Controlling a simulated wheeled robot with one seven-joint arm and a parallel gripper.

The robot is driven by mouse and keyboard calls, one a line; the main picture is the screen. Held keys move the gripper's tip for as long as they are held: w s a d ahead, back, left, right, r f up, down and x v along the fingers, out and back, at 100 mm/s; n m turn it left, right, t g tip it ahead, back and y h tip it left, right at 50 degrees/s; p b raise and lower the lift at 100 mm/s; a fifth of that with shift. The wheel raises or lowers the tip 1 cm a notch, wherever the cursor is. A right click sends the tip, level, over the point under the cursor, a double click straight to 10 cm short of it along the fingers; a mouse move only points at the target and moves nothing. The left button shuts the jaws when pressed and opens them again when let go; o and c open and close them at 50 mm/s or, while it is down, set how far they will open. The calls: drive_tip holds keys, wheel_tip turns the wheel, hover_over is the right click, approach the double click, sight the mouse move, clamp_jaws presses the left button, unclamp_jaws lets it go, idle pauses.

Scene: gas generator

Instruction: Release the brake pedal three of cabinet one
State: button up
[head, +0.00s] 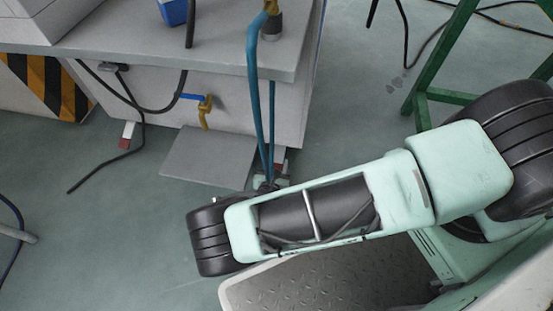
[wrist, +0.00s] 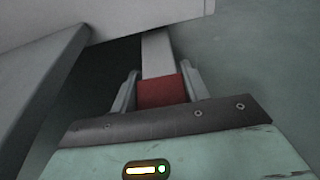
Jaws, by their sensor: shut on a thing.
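A brake pedal with a red end and a pale bar (wrist: 161,92) shows in the wrist view, sticking out from under the cabinet. My gripper (wrist: 158,88) is shut on it, with one finger on each side of the red end. In the head view, a bit of red pedal (head: 281,168) shows beside the cabinet's lower right corner, mostly hidden by the blue hoses and my gripper. The cabinet (head: 235,105) is light grey. Another red-ended pedal (head: 126,136) sticks out under its left part, apart from my gripper.
A grey plate (head: 208,158) juts out low from the cabinet, left of my gripper. Blue hoses (head: 256,90) hang down close to my gripper. Black cables (head: 128,155) trail on the floor at left. A green frame (head: 440,60) stands at right.

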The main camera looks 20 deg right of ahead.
drive_tip(key=shift+r+g+p, duration=0.4)
drive_tip(key=shift+r+p, duration=0.5)
drive_tip(key=shift+p, duration=0.4)
drive_tip(key=o, duration=1.4)
drive_tip(key=shift+s+a, duration=0.1)
drive_tip(key=p+v, duration=0.5)
drive_tip(key=v, duration=1.2)
drive_tip(key=shift+s, duration=0.25)
drive_tip(key=shift+r, duration=0.1)
